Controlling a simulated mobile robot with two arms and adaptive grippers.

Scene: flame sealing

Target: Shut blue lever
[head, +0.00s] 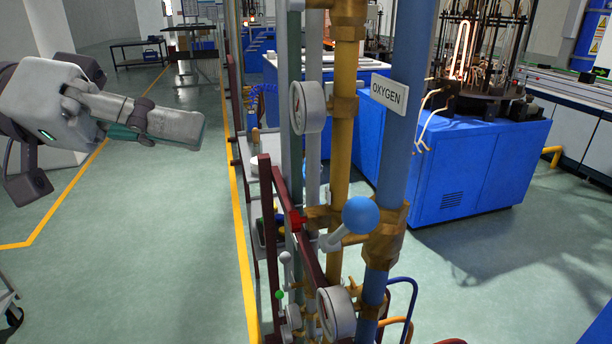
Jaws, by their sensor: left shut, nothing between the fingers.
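The blue lever (360,216) has a round blue knob on a short grey handle. The handle slants down to the left of the knob, beside the brass fitting on the blue oxygen pipe (400,130). A white sign reading OXYGEN (389,94) is on this pipe above the lever. My left gripper (203,130) is at the upper left, with its fingers together and empty. It is well to the left of the blue lever and higher in the picture, apart from the pipes. My right gripper does not show.
A yellow pipe (342,130) and a green-grey pipe stand left of the blue one. Round gauges are at the upper (308,107) and lower (337,313) pipes. Small levers with white and green knobs sit low left. Open green floor (150,240) lies below my left arm.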

